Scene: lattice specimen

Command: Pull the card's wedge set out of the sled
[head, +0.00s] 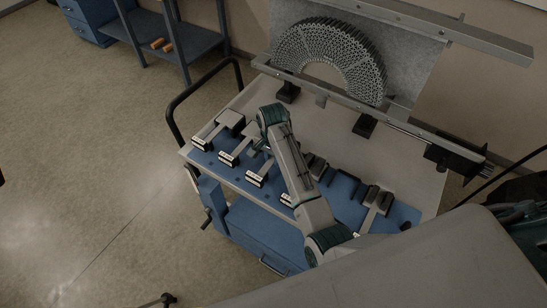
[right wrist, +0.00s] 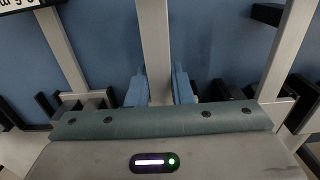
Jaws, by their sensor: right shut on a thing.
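Several wedge sets, grey bars with dark blocks and labelled ends, lie in a row on the blue mat (head: 232,172) of the cart. Two at the left are a wedge set (head: 229,121) and its neighbour (head: 240,147). My right gripper (right wrist: 158,88) points down at the row, its blue fingers shut on either side of a grey wedge-set bar (right wrist: 154,40). In the head view my right arm hides the fingers and part of the row. A black block (head: 455,158) at the rail's right end may be the sled. I cannot make out a card. My left gripper is not in view.
A half-ring lattice specimen (head: 330,50) stands against a grey panel behind the cart, above a long rail (head: 345,102). Other bars stand close on both sides of my right gripper. A blue shelf (head: 185,40) stands at the back left. The floor at left is clear.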

